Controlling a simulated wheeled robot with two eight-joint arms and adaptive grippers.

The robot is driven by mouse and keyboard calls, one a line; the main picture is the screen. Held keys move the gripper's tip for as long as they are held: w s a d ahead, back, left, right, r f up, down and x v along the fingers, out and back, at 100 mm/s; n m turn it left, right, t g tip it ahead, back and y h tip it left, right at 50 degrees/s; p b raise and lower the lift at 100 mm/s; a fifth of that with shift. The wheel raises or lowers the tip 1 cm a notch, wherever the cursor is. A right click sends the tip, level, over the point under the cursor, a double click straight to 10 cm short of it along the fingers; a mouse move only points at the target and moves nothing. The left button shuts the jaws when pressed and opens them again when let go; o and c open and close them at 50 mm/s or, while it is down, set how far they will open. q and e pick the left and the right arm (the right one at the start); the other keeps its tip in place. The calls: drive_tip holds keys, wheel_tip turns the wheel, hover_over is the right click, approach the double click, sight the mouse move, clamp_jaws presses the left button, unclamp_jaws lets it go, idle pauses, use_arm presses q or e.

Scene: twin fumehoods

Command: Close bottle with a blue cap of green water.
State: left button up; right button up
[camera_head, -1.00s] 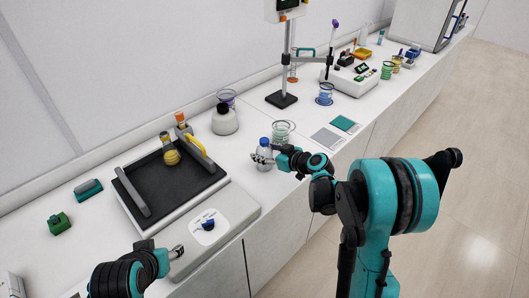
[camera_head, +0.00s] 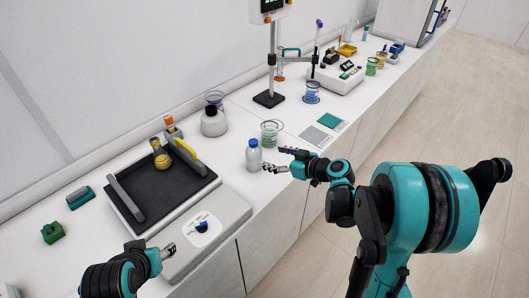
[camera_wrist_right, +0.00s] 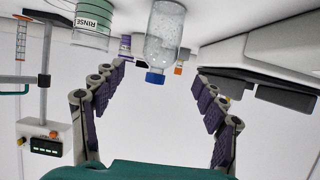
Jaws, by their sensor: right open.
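The bottle (camera_head: 254,160) stands upright on the white counter, right of the black-topped tray device. Its blue cap (camera_head: 253,142) sits on its neck. In the right wrist view, which is upside down, the clear bottle (camera_wrist_right: 165,35) and blue cap (camera_wrist_right: 155,77) show between the spread fingers; I see no clear green in it. My right gripper (camera_head: 274,160) is open and empty, just right of the bottle and apart from it. My left gripper (camera_head: 168,250) is low at the left, by the device's front edge; its jaw state is unclear.
A glass beaker (camera_head: 269,137) stands close behind the bottle, labelled RINSE in the wrist view (camera_wrist_right: 95,20). The device (camera_head: 222,212) with a dial and a flask (camera_head: 160,158) lies left. A dark-capped bottle (camera_head: 213,124) and a stand (camera_head: 271,98) are further back.

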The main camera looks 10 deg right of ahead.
drive_tip(key=shift+s+d+r, duration=0.25)
drive_tip(key=shift+s+d, duration=0.1)
drive_tip(key=shift+s, duration=0.2)
drive_tip(key=s+a+r+m+g+h, duration=0.1)
drive_tip(key=s+m+g+h, duration=0.3)
drive_tip(key=s, duration=2)
drive_tip(key=shift+a+m+h, duration=0.6)
drive_tip(key=shift+m+h, duration=0.8)
drive_tip(key=shift+h, duration=0.4)
drive_tip(key=shift+r, duration=0.1)
